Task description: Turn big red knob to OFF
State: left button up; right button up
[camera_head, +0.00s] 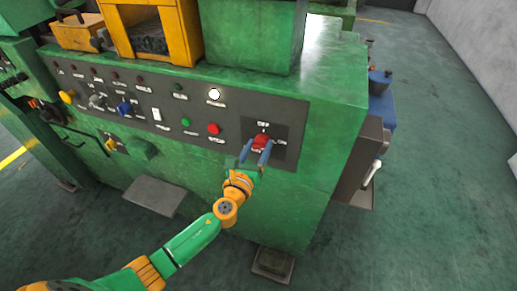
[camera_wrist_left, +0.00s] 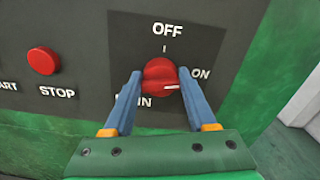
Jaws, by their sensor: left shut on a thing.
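The big red knob (camera_head: 261,141) sits on the dark panel at the right end of the green machine's front. In the left wrist view the knob (camera_wrist_left: 160,77) shows between labels OFF above, ON at right, and a partly hidden label ending in IN at lower left. The white mark on the knob points right, toward the ON side. My left gripper (camera_head: 257,152) has its two blue fingers on either side of the knob, shut on it; the fingers also show in the left wrist view (camera_wrist_left: 158,92). My right gripper is not in view.
A red STOP button (camera_wrist_left: 43,61) is left of the knob; it also shows in the head view (camera_head: 214,129). A green button (camera_head: 186,122) and a lit white lamp (camera_head: 214,94) are nearby.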

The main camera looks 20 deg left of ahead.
pick_arm(q)
jog(key=n+b, duration=0.1)
jog(key=n, duration=0.2)
jog(key=shift+f+n, duration=0.15)
jog(key=shift+n, duration=0.15)
jog(key=n+b, duration=0.1)
jog(key=n, duration=0.2)
jog(key=shift+a+n, duration=0.15)
jog(key=shift+n, duration=0.25)
jog(key=n, duration=0.3)
jog(key=shift+f+n+b, duration=0.1)
jog(key=shift+n+b, duration=0.2)
jog(key=shift+n, duration=2)
jog(key=o, duration=1.4)
